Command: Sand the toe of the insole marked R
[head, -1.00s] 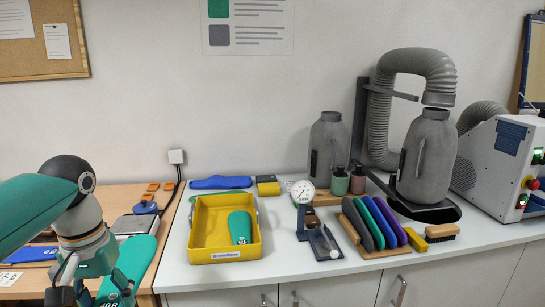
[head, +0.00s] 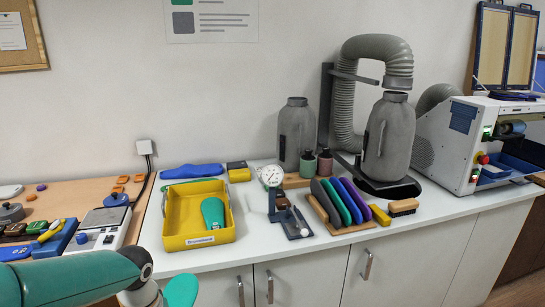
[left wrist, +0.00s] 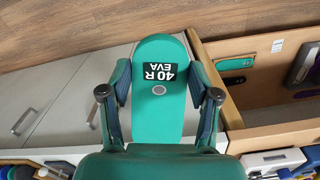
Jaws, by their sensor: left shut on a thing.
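In the left wrist view, my left gripper (left wrist: 159,95) is shut on the sides of the teal insole marked "40 R EVA" (left wrist: 160,119). The insole's rounded end points away from the gripper, and the near part is hidden by the gripper. In the head view, a teal rounded end of the held insole (head: 182,291) shows at the bottom edge beside my left arm, in front of the cabinets. A white machine (head: 465,138) with a dark roller (head: 511,128) stands at the far right. My right gripper is not in view.
On the white counter are a yellow tray (head: 169,226) with another teal insole (head: 213,213), a dial gauge (head: 271,176), a rack of coloured pads (head: 345,203), a brush (head: 403,207) and grey bottle-shaped forms (head: 388,140). A wooden desk with tools is at left.

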